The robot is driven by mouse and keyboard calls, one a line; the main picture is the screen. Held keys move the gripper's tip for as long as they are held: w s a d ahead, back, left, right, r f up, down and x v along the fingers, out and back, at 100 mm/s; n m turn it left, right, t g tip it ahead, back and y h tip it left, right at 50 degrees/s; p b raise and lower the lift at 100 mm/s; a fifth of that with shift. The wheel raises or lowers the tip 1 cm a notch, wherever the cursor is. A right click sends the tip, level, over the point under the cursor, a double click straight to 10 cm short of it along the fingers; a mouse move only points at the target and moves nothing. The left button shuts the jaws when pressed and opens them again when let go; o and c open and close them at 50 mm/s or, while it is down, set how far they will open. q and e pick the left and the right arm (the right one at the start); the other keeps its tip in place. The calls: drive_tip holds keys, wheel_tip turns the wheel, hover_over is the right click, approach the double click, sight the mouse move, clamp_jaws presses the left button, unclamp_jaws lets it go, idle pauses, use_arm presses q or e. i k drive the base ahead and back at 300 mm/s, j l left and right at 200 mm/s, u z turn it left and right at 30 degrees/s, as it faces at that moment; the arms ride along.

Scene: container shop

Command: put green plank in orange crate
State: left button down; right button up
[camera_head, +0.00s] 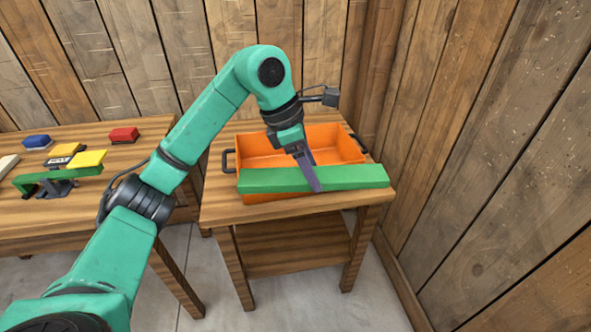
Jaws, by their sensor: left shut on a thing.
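The green plank (355,177) lies lengthwise across the near side of the orange crate (263,148) and hides much of its near wall. Its right end reaches past the crate's right side. I cannot tell whether it touches the rim. My left gripper (314,182) points down over the crate and is shut on the plank near its middle. The crate stands on a small wooden table (225,213). The part of the crate's inside that shows looks empty. My right gripper is not in view.
A second wooden table (130,190) on the left holds a blue block (37,141), a red block (124,134), a yellow block (87,158) and a green bar on a dark stand. A plank wall rises close behind and right of the crate. Dark handles stick out from the crate.

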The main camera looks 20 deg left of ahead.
sight(293, 163)
drive_tip(key=i+j, duration=0.75)
drive_tip(key=i, duration=0.05)
